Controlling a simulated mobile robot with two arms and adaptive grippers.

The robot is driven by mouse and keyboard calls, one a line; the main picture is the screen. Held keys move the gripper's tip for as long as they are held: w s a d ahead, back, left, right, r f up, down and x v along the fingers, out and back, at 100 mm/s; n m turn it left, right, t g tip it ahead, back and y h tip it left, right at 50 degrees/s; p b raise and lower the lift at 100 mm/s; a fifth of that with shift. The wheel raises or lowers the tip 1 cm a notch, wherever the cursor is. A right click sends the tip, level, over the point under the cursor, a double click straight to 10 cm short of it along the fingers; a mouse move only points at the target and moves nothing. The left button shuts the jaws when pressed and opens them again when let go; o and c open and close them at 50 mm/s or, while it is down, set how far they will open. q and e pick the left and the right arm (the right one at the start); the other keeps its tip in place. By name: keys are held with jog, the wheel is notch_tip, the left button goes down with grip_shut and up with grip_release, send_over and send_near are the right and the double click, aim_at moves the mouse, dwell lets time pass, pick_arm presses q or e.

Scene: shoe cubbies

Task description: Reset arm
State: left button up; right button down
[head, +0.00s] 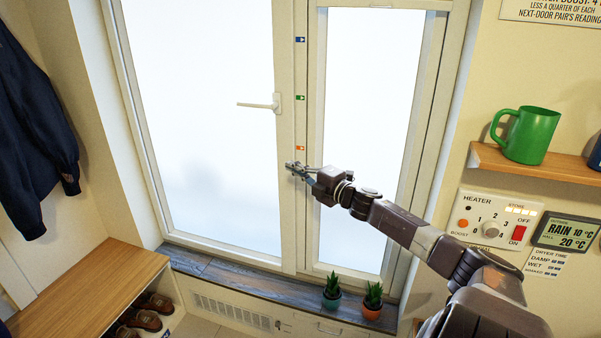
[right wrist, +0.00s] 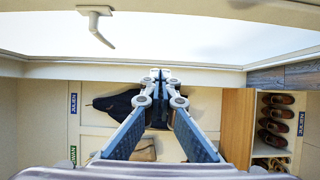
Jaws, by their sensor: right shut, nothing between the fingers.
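My right gripper (head: 297,169) is in the head view, in front of the glazed window door, with its arm coming in from the lower right. It is shut and holds nothing. In the right wrist view the two fingers of the right gripper (right wrist: 160,74) meet at their tips. The white door handle (head: 262,105) is up and to the left of the gripper in the head view, apart from it. My left gripper is in neither view.
A wooden shelf (head: 513,161) with a green mug (head: 526,135) is at the right, above the heater panel (head: 494,221). Two potted plants (head: 332,290) (head: 372,301) stand on the sill. A bench (head: 85,290) with shoes (head: 146,319) is at lower left, a dark jacket (head: 32,130) above it.

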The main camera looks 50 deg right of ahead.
jog(key=shift+s+d, duration=0.2)
jog(key=shift+s, duration=1)
